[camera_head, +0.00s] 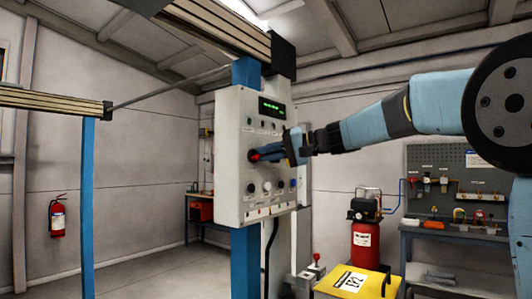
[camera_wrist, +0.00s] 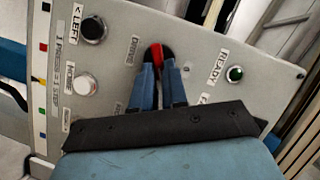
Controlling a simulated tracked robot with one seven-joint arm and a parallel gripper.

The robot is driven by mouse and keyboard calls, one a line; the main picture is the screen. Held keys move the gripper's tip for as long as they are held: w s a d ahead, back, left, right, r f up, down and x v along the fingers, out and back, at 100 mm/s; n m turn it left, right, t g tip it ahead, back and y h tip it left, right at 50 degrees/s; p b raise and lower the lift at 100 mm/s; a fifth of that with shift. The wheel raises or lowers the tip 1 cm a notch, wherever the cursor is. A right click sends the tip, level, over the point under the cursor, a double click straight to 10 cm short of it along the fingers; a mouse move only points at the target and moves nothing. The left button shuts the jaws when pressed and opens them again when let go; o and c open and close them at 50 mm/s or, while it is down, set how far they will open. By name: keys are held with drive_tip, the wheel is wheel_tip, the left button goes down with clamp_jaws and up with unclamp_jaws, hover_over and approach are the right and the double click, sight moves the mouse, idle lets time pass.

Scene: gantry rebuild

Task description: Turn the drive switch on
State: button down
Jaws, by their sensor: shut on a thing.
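The drive switch (camera_wrist: 157,55) is a red-handled switch on a dark round base, beside a "DRIVE" label (camera_wrist: 133,48) in the wrist view. It sits on the front of the grey control box (camera_head: 230,111). The red of the switch also shows in the head view (camera_head: 254,156) at the fingertips. My gripper (camera_wrist: 158,69) is shut on the red handle, with a blue finger on each side of it. In the head view my gripper (camera_head: 262,153) reaches the panel from the right. The fingers hide part of the switch base.
The panel also bears a black knob (camera_wrist: 92,28) by the "LEFT" label, a white button (camera_wrist: 86,85) and a green "READY" lamp (camera_wrist: 235,74). A green display (camera_head: 271,107) is lit above. A blue post (camera_head: 245,262) carries the box. A yellow-topped stand (camera_head: 357,283) is below my arm.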

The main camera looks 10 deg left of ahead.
drive_tip(key=m+y, duration=0.1)
drive_tip(key=m, duration=0.1)
drive_tip(key=f+m+y, duration=0.1)
drive_tip(key=m, duration=0.1)
drive_tip(key=shift+w+d+f+m, duration=0.1)
drive_tip(key=shift+w+f+m, duration=0.1)
drive_tip(key=shift+m, duration=0.2)
idle(0.4)
drive_tip(key=c, duration=1.2)
unclamp_jaws()
drive_tip(key=shift+o, duration=0.2)
drive_tip(key=shift+r, duration=0.1)
drive_tip(key=s+d, duration=0.2)
drive_tip(key=d, duration=1.1)
drive_tip(key=shift+d, duration=0.35)
